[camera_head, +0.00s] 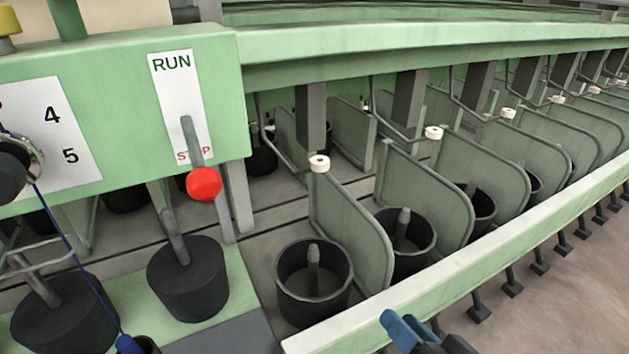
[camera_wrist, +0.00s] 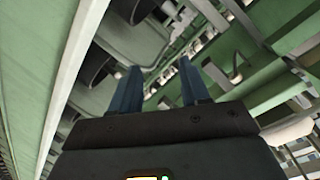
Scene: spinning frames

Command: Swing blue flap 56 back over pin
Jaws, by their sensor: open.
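No blue flap marked 56 can be made out in either view. Several grey-green upright plates (camera_head: 352,235) stand in a row between dark round cups, and I cannot tell which, if any, is the flap. White rollers (camera_head: 319,163) sit on bent wire arms above the plates; I cannot tell which part is the pin. My gripper (camera_head: 410,328) shows its blue fingers at the bottom of the head view, by the front rail and apart from the plates. In the wrist view my gripper (camera_wrist: 158,80) has its two blue fingers spread with nothing between them.
A long pale green rail (camera_head: 470,254) runs along the front of the frame. A green box with a RUN/STOP plate (camera_head: 178,95) and a red-knobbed lever (camera_head: 204,183) is at the left. Open brown floor (camera_head: 560,300) lies at the right.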

